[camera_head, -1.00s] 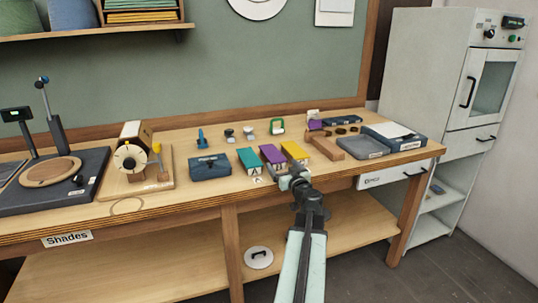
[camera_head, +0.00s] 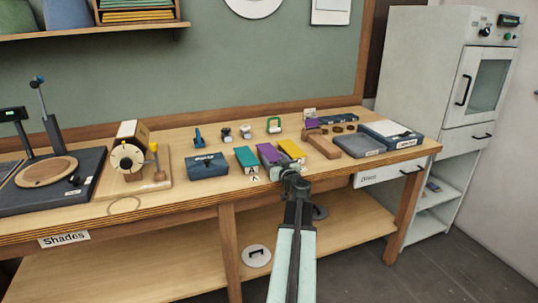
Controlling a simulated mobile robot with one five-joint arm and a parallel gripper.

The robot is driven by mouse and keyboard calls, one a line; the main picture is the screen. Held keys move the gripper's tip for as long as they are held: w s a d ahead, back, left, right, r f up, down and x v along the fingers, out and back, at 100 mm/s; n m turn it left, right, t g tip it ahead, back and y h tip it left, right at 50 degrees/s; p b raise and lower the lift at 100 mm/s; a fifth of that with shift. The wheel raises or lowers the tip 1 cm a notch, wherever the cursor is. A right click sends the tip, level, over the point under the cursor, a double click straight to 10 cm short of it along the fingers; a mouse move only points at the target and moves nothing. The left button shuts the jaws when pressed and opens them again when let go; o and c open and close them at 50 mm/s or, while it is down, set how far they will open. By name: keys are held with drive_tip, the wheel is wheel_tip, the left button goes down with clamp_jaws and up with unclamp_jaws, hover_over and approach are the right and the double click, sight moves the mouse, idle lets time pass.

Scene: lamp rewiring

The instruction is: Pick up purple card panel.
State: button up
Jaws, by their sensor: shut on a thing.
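The purple card panel (camera_head: 267,152) lies on the workbench between a teal panel (camera_head: 246,158) and a yellow panel (camera_head: 291,149). My gripper (camera_head: 284,171) is at the near end of the purple panel and is shut on it. The jaws and my wrist hide that near end and part of the contact. I cannot tell whether the panel is lifted off the bench.
A dark blue box (camera_head: 206,166) stands left of the panels. A wooden block (camera_head: 324,146) and a grey tray (camera_head: 360,146) are to the right. A small white label (camera_head: 255,179) lies in front of the teal panel.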

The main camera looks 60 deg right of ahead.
wheel_tip(320, 180, up, 10)
drive_tip(key=p, duration=1)
